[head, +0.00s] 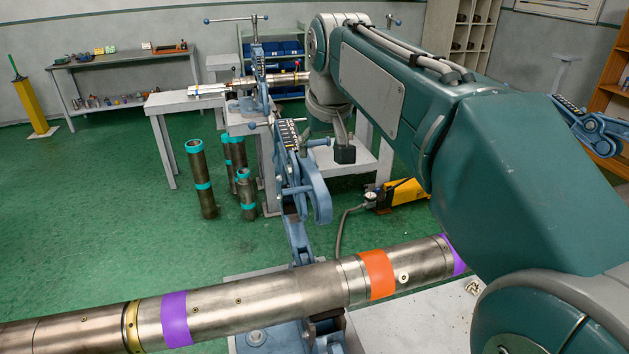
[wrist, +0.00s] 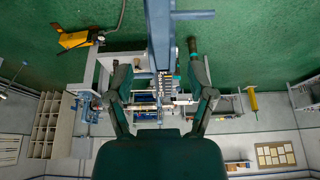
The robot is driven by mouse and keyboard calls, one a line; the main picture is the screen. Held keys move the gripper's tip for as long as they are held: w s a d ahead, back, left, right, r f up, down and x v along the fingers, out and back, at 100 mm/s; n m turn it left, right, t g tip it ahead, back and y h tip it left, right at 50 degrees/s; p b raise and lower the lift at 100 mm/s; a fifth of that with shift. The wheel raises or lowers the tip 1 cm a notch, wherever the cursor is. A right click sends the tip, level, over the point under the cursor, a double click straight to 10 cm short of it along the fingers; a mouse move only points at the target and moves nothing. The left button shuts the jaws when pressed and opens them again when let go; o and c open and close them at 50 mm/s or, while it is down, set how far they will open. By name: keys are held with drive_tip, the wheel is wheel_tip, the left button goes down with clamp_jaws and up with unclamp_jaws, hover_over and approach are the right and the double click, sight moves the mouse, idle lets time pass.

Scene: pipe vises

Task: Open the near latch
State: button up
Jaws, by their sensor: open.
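The near blue pipe vise (head: 300,165) stands in the middle of the head view, its hooked upper part rising behind the large steel pipe (head: 245,302). No part of the vise crosses over the pipe's top there. I cannot clearly tell which piece is the latch. In the wrist view a blue bar (wrist: 160,45) with a side handle comes down from the top edge between my fingers. My gripper (wrist: 161,65) is open, with nothing seen held between its fingers.
A second blue vise (head: 260,75) holds another pipe on a bench behind. Several teal-banded pipes (head: 200,180) stand on the green floor. A yellow pump (head: 400,192) with a hose lies behind the pipe. Floor at left is clear.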

sight(316, 175)
drive_tip(key=x, duration=1)
drive_tip(key=shift+w+f, duration=0.1)
drive_tip(key=shift+f, duration=0.2)
drive_tip(key=shift+c, duration=0.3)
clamp_jaws()
